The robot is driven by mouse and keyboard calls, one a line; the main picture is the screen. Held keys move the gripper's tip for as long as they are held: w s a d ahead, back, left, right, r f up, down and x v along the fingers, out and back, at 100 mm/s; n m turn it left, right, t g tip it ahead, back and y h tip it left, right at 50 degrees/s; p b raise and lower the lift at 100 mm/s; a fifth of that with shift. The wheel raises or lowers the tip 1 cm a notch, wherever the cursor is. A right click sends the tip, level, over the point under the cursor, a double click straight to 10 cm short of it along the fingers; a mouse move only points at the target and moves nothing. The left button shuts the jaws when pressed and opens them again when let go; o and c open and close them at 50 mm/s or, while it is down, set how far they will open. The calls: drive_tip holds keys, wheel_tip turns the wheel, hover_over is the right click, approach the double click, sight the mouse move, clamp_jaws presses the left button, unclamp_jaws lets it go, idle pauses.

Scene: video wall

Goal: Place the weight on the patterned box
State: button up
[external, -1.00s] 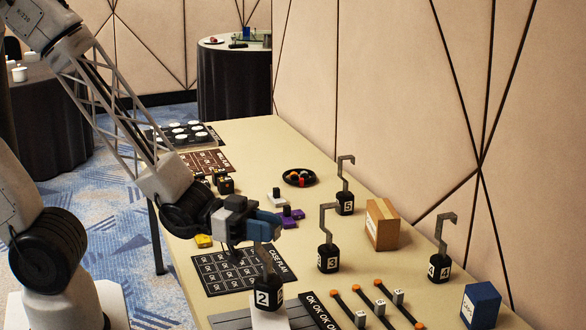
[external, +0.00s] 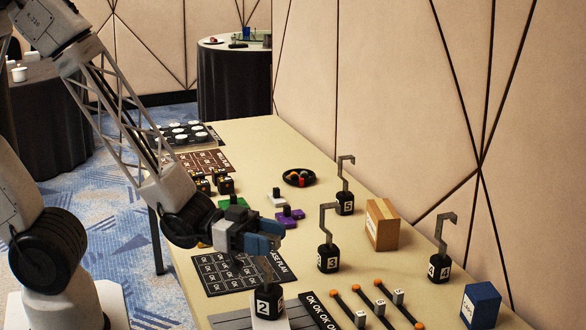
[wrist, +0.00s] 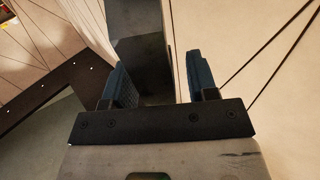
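A black weight marked 2 (external: 268,303) stands upright on a white block, its grey hook rising to my gripper (external: 268,243). The wrist view shows the grey hook (wrist: 140,55) between my two blue fingers (wrist: 160,85), near the left one, with a clear gap to the right one. My gripper is open around it. Other hooked weights stand behind: 3 (external: 328,258), 5 (external: 345,203) and 4 (external: 439,267). A tan box with a lighter stripe (external: 382,226) and a blue labelled box (external: 481,306) are on the right; I cannot tell which is the patterned one.
A black printed grid mat (external: 225,280) lies under my gripper. Orange-tipped rods with small grey blocks (external: 380,307) lie at the front right. A black dish (external: 299,178) and purple block (external: 290,217) lie farther back. Table is clear between weights 3 and 4.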

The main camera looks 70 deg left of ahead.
drive_tip(key=shift+r, duration=0.1)
drive_tip(key=shift+s+a+r, duration=0.1)
drive_tip(key=shift+s+a, duration=0.4)
drive_tip(key=shift+a, duration=0.05)
drive_tip(key=v, duration=1)
drive_tip(key=shift+s+a, duration=0.15)
idle(0.4)
